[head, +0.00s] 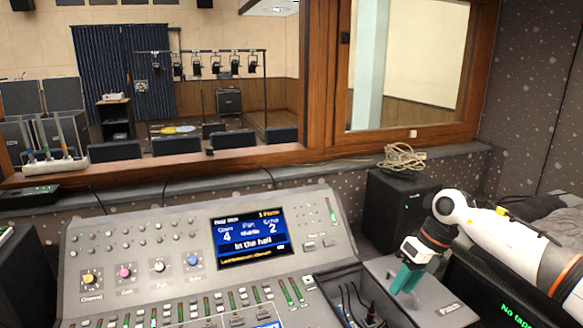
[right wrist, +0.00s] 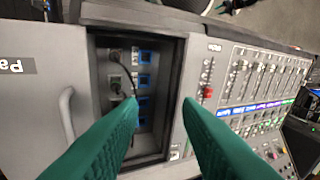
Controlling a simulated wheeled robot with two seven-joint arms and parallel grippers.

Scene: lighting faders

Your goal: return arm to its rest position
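My right arm reaches in from the right in the head view. Its gripper (head: 405,280) points down over the grey patch lid at the right end of the mixing console (head: 135,225). In the right wrist view the two green fingers of the right gripper (right wrist: 160,110) stand apart with nothing between them, so it is open. Beyond them is an open patch compartment (right wrist: 125,95) with sockets and dark cables. The row of faders (right wrist: 265,75) lies to its right. My left gripper is not in view.
The grey lid (right wrist: 35,115) with a handle (right wrist: 66,113) lies beside the compartment. A black speaker (head: 393,205) with a coiled cable (head: 403,157) on it stands behind my right gripper. A dark screen (head: 515,305) is at the lower right. The window ledge runs behind the console.

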